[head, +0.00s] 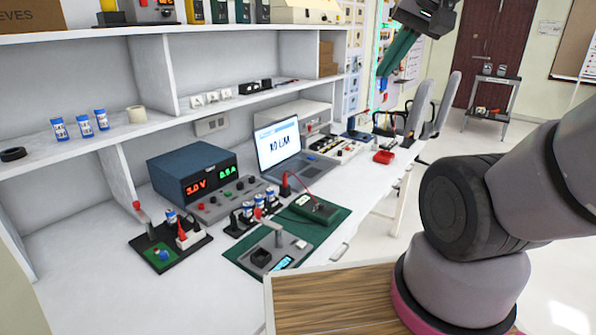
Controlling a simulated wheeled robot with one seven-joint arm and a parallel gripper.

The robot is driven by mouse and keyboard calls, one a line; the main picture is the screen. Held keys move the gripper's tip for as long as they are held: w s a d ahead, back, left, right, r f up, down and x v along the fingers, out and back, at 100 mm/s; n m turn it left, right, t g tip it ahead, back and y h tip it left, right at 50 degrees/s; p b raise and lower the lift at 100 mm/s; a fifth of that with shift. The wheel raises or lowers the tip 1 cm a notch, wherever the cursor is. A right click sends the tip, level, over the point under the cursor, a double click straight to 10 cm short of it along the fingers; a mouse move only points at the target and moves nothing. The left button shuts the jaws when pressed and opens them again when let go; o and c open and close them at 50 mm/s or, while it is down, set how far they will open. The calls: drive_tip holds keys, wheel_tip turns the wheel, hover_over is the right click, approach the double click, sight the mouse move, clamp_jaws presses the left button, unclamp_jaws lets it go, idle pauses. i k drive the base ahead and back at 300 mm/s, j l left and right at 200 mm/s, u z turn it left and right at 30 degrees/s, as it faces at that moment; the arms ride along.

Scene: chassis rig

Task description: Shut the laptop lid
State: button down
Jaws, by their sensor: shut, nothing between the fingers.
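The laptop (278,143) stands open on the white bench, right of the blue power supply. Its lid is upright, with a lit screen showing large dark characters. Its keyboard base (310,166) lies flat in front of the screen. My gripper (384,74) is at the top of the head view, raised above and to the right of the laptop and well apart from it. Its green fingers point down, are shut and hold nothing.
The blue power supply (195,174) stands left of the laptop. A green mat (327,224) with instruments lies in front. A red tray (383,157) sits farther right on the bench. White shelves (215,104) rise behind. Chairs (440,105) stand at the far right.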

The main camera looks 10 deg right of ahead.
sight(274, 143)
drive_tip(key=i+l, duration=0.25)
drive_tip(key=l, duration=0.15)
drive_tip(key=i+l, duration=0.25)
drive_tip(key=l, duration=0.2)
drive_tip(key=i+l, duration=0.25)
drive_tip(key=l, duration=0.15)
drive_tip(key=i+l, duration=0.25)
drive_tip(key=l, duration=0.2)
drive_tip(key=i+l, duration=0.25)
drive_tip(key=l, duration=0.15)
drive_tip(key=i+l, duration=0.3)
drive_tip(key=l, duration=0.15)
drive_tip(key=i+l+u, duration=0.1)
drive_tip(key=u, duration=0.4)
drive_tip(key=l+u, duration=0.2)
drive_tip(key=u, duration=0.3)
drive_tip(key=l+u, duration=0.2)
drive_tip(key=u, duration=0.3)
